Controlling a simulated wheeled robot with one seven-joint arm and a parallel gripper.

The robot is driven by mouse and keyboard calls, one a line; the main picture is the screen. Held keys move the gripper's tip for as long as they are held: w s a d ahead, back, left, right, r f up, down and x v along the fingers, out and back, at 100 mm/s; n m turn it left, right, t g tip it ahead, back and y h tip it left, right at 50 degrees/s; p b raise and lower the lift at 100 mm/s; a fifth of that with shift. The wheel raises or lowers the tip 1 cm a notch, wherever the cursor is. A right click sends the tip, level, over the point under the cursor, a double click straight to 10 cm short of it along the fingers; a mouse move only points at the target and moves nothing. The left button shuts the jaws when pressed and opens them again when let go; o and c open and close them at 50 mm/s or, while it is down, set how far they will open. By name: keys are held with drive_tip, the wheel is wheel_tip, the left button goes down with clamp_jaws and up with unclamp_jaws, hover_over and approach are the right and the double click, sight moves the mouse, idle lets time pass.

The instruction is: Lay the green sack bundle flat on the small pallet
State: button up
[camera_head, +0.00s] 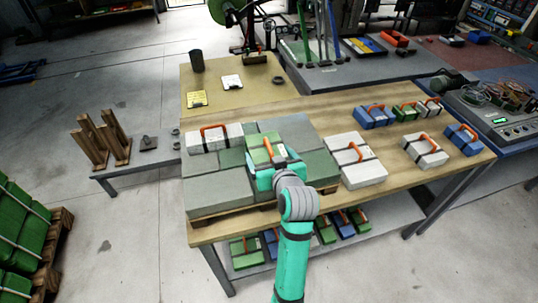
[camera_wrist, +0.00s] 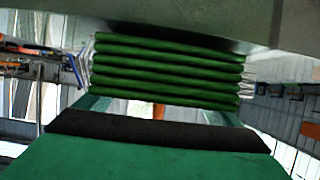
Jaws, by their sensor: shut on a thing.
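My gripper (camera_head: 275,166) is shut on a green sack bundle (camera_head: 261,144) with an orange strap, over the middle of the small pallet (camera_head: 236,209). In the wrist view the green sack bundle (camera_wrist: 165,70) shows as stacked folded layers, roughly level, close in front of the gripper. The pallet carries a layer of grey-green blocks (camera_head: 222,192), and a white bundle (camera_head: 215,138) with an orange strap lies at its back left. I cannot tell whether the held bundle touches the layer below. My gripper hides part of the pallet's right side.
A white bundle (camera_head: 356,162) lies on the table close right of the pallet. Several blue, green and white bundles (camera_head: 422,150) lie further right. A dark cup (camera_head: 196,61) stands at the back left. More bundles (camera_head: 325,230) lie on the shelf below.

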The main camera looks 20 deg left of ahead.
drive_tip(key=shift+f, duration=0.15)
drive_tip(key=o, duration=1.1)
